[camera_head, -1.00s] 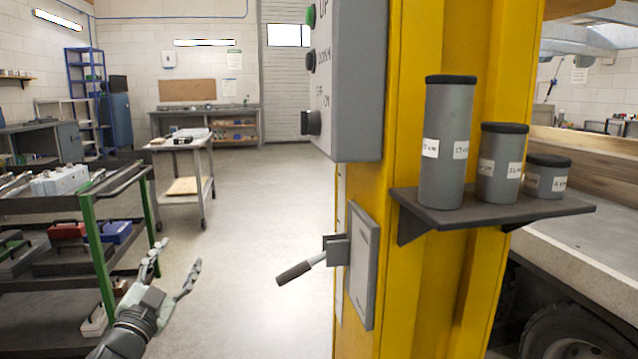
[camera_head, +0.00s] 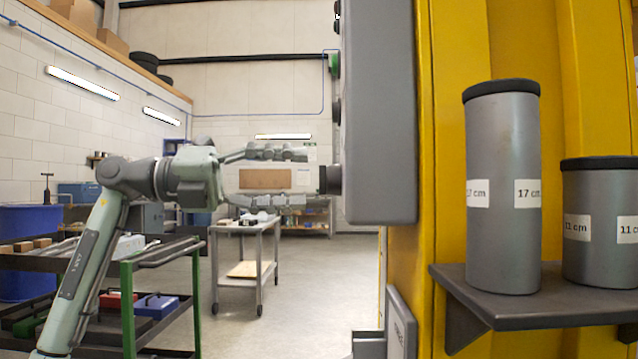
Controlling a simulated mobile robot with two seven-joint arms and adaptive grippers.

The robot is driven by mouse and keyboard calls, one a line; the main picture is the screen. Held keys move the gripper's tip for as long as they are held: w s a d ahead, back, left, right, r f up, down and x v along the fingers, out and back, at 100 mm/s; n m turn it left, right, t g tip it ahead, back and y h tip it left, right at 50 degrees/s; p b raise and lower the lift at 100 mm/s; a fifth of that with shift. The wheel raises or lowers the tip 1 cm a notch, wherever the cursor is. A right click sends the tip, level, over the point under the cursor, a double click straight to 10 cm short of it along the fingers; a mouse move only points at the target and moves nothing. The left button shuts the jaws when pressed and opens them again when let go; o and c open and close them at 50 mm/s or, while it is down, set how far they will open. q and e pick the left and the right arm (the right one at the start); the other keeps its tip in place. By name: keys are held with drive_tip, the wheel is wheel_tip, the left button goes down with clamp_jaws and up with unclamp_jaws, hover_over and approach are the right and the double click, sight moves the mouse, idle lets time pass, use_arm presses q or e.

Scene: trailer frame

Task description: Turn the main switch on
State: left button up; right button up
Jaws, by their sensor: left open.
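The grey control box (camera_head: 380,110) is mounted on the yellow post and is seen nearly edge-on. A dark knob (camera_head: 331,180) sticks out to the left from its lower part; in the earlier view, markings on the box face beside it were partly readable, and it is likely the main switch. My left gripper (camera_head: 306,178) is open and points right at the knob, one finger above its height and one below. The fingertips end just left of the knob; I cannot tell whether they touch it. The knob's setting cannot be read. My right gripper is not in view.
A green button (camera_head: 333,63) and a dark button (camera_head: 337,111) sit higher on the box. A shelf (camera_head: 540,308) on the post holds grey cylinders (camera_head: 502,190). A grey lever plate (camera_head: 400,325) is below the box. A tool cart (camera_head: 127,300) stands at the left.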

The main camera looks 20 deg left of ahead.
sight(330, 180)
use_arm(q)
drive_tip(key=shift+x, duration=1.95)
drive_tip(key=c, duration=1.2)
